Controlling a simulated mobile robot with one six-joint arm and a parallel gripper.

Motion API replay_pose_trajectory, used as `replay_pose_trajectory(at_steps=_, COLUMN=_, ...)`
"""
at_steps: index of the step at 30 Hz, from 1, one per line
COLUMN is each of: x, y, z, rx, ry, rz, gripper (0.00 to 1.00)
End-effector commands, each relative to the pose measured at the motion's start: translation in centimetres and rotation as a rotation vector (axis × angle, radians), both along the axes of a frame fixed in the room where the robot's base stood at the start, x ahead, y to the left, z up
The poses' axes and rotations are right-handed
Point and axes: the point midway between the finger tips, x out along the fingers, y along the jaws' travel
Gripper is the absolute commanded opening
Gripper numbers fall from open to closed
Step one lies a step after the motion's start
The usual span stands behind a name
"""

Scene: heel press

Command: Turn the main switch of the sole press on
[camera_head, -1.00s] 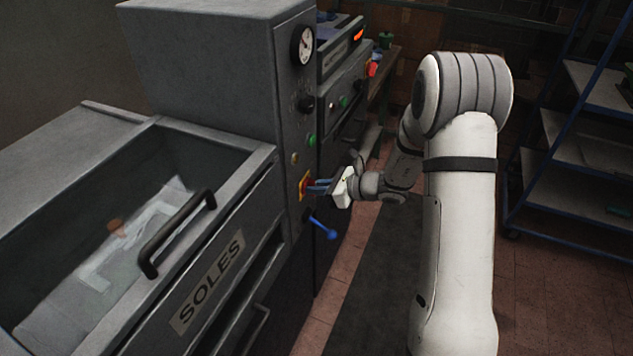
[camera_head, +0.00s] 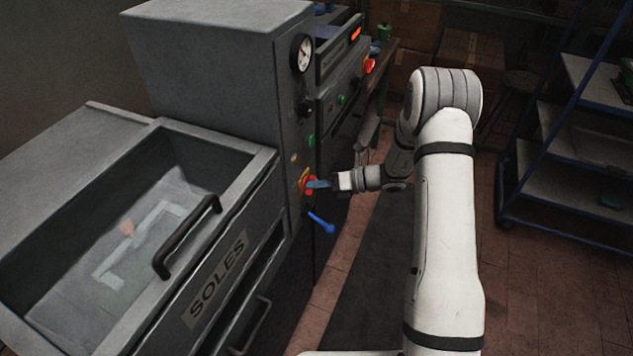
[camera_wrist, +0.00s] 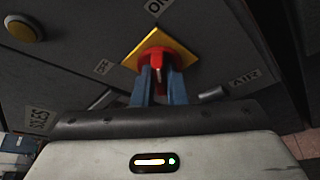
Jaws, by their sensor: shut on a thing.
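The main switch is a red knob (camera_head: 309,185) on a yellow plate (camera_head: 303,177) on the press's front panel. In the wrist view the red knob (camera_wrist: 155,52) sits on the yellow plate (camera_wrist: 131,61), with an ON label (camera_wrist: 157,7) above and an OFF label (camera_wrist: 103,67) to the left. My gripper (camera_head: 315,184) is shut on the knob. Its blue fingers stand on both sides of the knob's grip in the wrist view (camera_wrist: 159,82). The fingertips partly hide the knob. The sole press (camera_head: 215,60) is a grey cabinet.
A blue lever (camera_head: 320,222) sticks out just below the switch. A drawer marked SOLES (camera_head: 217,279) with a black handle (camera_head: 187,236) is at the left. A second machine (camera_head: 338,75) stands behind. A blue shelf rack (camera_head: 570,150) stands right, with open floor between.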

Motion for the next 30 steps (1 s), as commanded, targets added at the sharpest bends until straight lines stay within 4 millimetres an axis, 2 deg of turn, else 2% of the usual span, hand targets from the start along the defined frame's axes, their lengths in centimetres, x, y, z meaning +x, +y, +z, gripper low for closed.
replay_pose_trajectory(at_steps=19, x=0.02, y=-0.04, z=-0.10, rx=0.019, ry=0.044, rz=-0.002, gripper=0.00)
replay_pose_trajectory(at_steps=20, x=0.02, y=-0.04, z=-0.10, rx=0.019, ry=0.044, rz=-0.002, gripper=0.14)
replay_pose_trajectory(at_steps=21, x=0.02, y=-0.04, z=-0.10, rx=0.018, ry=0.043, rz=-0.002, gripper=0.18)
replay_pose_trajectory(at_steps=27, x=0.03, y=-0.03, z=-0.06, rx=0.018, ry=0.042, rz=-0.001, gripper=0.34)
replay_pose_trajectory(at_steps=30, x=0.03, y=-0.03, z=-0.05, rx=0.018, ry=0.042, rz=-0.001, gripper=0.34)
